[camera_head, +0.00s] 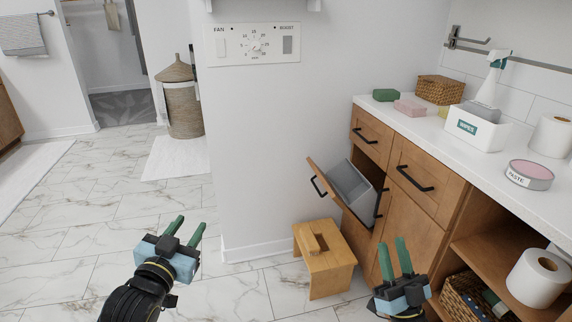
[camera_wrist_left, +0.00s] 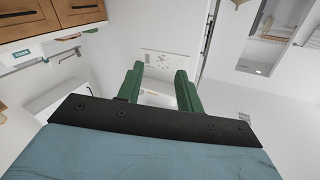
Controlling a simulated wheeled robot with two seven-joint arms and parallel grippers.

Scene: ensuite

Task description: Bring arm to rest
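My left gripper (camera_head: 185,231) is at the lower left of the head view, over the marble floor, with its green fingers apart and nothing between them. In the left wrist view the two fingers of the left gripper (camera_wrist_left: 159,84) stand apart, with only the distant wall and its panel behind them. My right gripper (camera_head: 396,255) is at the lower right of the head view, in front of the wooden cabinet. Its green fingers stand apart with a narrow gap and hold nothing that shows.
A tilted-open cabinet bin (camera_head: 350,187) juts out above a wooden step stool (camera_head: 325,262). The white counter (camera_head: 446,142) carries a wipes box (camera_head: 475,130), a paste tin (camera_head: 529,175) and soaps. A wicker hamper (camera_head: 184,108) stands far left. Floor around my left gripper is clear.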

